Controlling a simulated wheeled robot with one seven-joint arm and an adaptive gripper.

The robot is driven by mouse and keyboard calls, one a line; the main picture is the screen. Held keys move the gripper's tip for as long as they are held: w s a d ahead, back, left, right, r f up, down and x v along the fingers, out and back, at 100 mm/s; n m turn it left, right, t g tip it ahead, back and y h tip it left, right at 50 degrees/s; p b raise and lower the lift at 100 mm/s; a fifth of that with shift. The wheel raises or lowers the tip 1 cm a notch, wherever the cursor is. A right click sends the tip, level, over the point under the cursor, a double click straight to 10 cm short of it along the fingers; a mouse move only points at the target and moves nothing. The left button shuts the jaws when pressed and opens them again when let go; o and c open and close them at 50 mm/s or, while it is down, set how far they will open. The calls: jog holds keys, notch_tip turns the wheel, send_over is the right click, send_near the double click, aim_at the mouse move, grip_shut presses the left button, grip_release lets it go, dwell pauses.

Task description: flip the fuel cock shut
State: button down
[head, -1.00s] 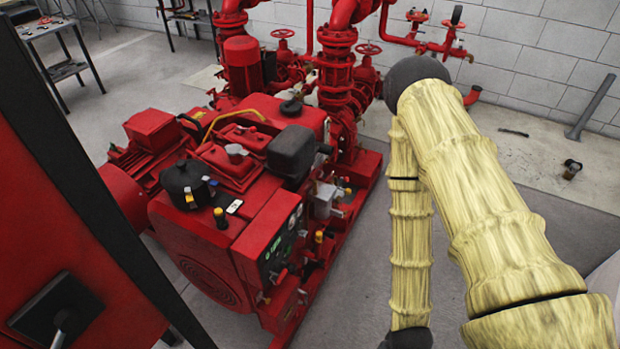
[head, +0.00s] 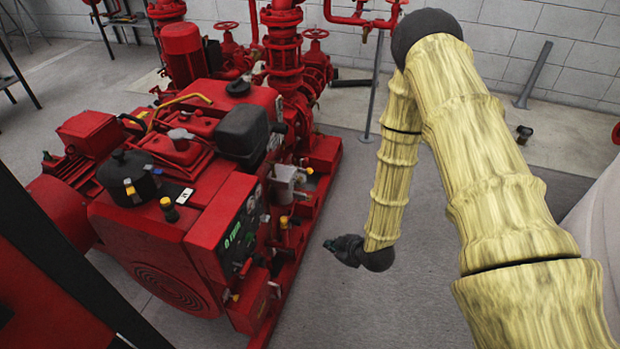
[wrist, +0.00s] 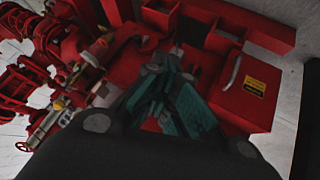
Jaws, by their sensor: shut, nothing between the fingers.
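The fuel cock is too small to pick out for sure. Small brass and yellow fittings (head: 284,222) show on the right side of the red pump engine (head: 200,215), and yellow-capped fittings (wrist: 62,103) show at the left in the wrist view. My gripper (head: 335,244) hangs to the right of the engine, apart from it, over bare floor. In the wrist view its dark teal fingers (wrist: 162,95) are together and empty, pointing toward the red machinery. They hide part of what lies behind them.
A control panel (head: 243,230) with gauges faces my gripper's side. In the wrist view a red box (wrist: 245,95) carries a yellow label and a silver handle. Red pipes (head: 283,45) stand behind the engine. Grey floor (head: 430,300) is free to the right.

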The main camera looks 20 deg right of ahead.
aim_at(306, 161)
jog(key=w+d+r+n+t+y+b, duration=0.1)
jog(key=w+d+r+n+t+b, duration=0.1)
jog(key=w, duration=0.4)
jog(key=w+d+r+n+t+y+b, duration=0.1)
jog(key=w+d+r+n+t+b, duration=0.1)
jog(key=w, duration=0.4)
jog(key=w+d+r+n+t+y+b, duration=0.1)
jog(key=w+d+r+n+t+b, duration=0.1)
jog(key=w+n, duration=0.4)
notch_tip(306, 161, up, 2)
jog(key=shift+w+d+r+t+b, duration=0.25)
jog(key=shift+w+t+b, duration=0.15)
jog(key=shift+b, duration=0.05)
jog(key=shift+w+a, duration=0.1)
jog(key=b+x, duration=0.1)
jog(key=x, duration=1.2)
jog(key=shift+w+a+f+b, duration=0.1)
jog(key=shift+w+a+b, duration=0.05)
jog(key=shift+w+b, duration=0.25)
jog(key=shift+w+d+r+m+g+p, duration=0.3)
jog(key=shift+m+g+p, duration=0.2)
jog(key=shift+g+p, duration=0.15)
